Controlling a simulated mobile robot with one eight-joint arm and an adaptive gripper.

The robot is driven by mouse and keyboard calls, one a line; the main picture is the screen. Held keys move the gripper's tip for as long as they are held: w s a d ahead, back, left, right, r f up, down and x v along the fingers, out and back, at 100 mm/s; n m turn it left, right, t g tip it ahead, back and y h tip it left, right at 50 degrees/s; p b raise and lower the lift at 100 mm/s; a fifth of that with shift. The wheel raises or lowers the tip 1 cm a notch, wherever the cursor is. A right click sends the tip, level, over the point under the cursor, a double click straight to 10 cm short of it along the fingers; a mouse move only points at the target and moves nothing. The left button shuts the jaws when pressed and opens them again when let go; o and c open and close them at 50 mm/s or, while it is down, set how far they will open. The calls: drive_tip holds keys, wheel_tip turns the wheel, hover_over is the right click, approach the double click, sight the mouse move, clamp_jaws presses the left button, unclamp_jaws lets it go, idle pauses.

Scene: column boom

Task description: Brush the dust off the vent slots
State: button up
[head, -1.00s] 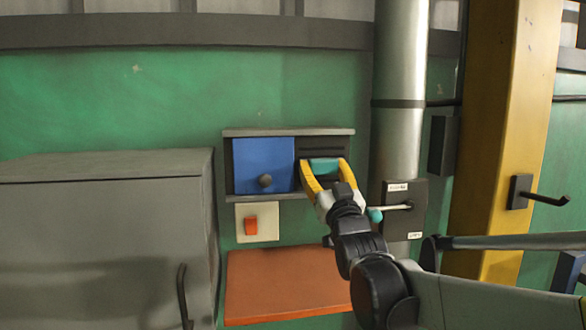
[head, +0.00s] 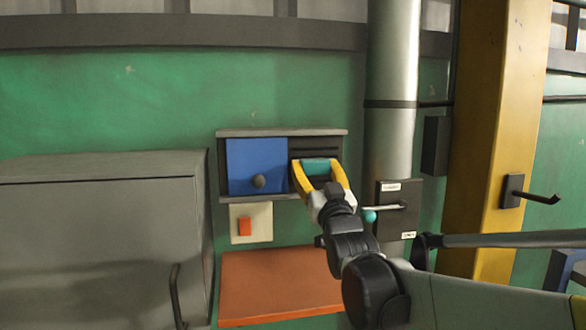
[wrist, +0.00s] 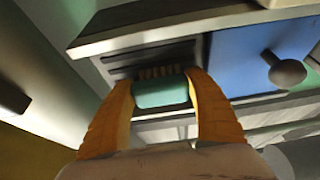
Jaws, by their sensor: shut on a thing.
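The dark vent slots (head: 315,150) are in the right part of a grey-framed wall box, beside a blue panel (head: 250,160) with a dark knob. My gripper (head: 317,168) has its yellow fingers closed on the two ends of a teal brush (head: 320,166), in front of the lower part of the slots. In the wrist view the brush (wrist: 161,92) sits between the fingers, its tan bristles (wrist: 160,72) pointing at the slots (wrist: 150,57). The bristles reach or nearly reach the slots; I cannot tell if they touch. Any dust is too small to make out.
An orange shelf (head: 280,285) and a switch plate (head: 262,221) with a red-orange switch are below the box. A lever with a teal ball (head: 369,216) projects beside the metal pipe (head: 391,80). A grey cabinet (head: 95,240) stands left, a yellow post (head: 497,120) right.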

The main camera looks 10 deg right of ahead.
drive_tip(key=shift+d+f+b, duration=0.25)
drive_tip(key=shift+d+f, duration=0.05)
drive_tip(key=shift+d, duration=0.4)
drive_tip(key=shift+d+f+b, duration=0.25)
drive_tip(key=shift+d, duration=0.45)
drive_tip(key=shift+d+f+b, duration=0.25)
drive_tip(key=shift+d+f, duration=0.05)
drive_tip(key=shift+d, duration=0.4)
drive_tip(key=s+p, duration=0.1)
drive_tip(key=s, duration=0.5)
drive_tip(key=s+p, duration=0.1)
drive_tip(key=s, duration=0.2)
drive_tip(key=shift+s+f, duration=0.1)
